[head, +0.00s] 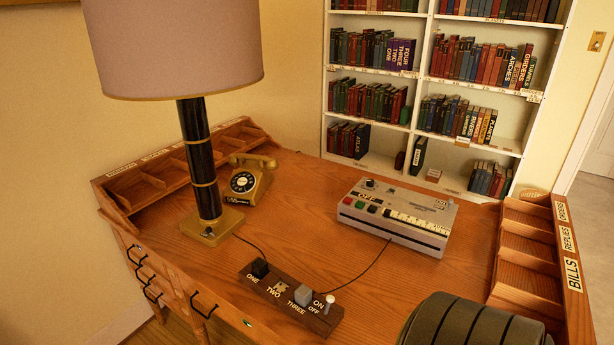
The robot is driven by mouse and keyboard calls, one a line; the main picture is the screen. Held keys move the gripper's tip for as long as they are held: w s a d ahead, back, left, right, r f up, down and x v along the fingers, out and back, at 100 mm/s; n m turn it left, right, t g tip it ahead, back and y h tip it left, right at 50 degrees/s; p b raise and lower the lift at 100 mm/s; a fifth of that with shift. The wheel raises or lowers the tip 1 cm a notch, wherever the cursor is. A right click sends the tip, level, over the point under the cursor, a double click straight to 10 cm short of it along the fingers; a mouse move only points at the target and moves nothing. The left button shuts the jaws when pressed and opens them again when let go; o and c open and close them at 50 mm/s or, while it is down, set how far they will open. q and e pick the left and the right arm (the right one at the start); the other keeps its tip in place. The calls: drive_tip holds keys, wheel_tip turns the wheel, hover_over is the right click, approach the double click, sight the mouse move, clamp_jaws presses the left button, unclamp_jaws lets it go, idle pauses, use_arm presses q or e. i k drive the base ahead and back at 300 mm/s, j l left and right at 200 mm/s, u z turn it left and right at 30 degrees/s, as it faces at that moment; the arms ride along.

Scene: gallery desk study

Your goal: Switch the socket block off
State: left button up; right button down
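The socket block (277,303) is a long dark brown strip lying on the desk near its front edge. It is marked ONE, TWO, THREE and ON/OFF. A black plug (260,268) sits at ONE and a grey plug (303,294) sits at THREE. The socket at TWO (281,286) has no large plug in it. A small lever with a pale knob (330,299) stands at the right end beside the ON and OFF marks; I cannot tell which side it is set to. Neither of my grippers is in view.
A tall lamp (205,165) stands left of the block, near a gold telephone (249,181). A grey machine with buttons (397,215) sits behind, with a cord running toward the block. A dark ribbed rounded object (470,325) rises at the front right. Bare desk surrounds the block.

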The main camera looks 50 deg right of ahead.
sight(330, 299)
drive_tip(key=l+z, duration=0.1)
drive_tip(key=z, duration=0.75)
drive_tip(key=l+z, duration=0.15)
drive_tip(key=z, duration=0.3)
drive_tip(key=k+j+z, duration=0.35)
drive_tip(key=k+j, duration=0.15)
drive_tip(key=j, duration=0.1)
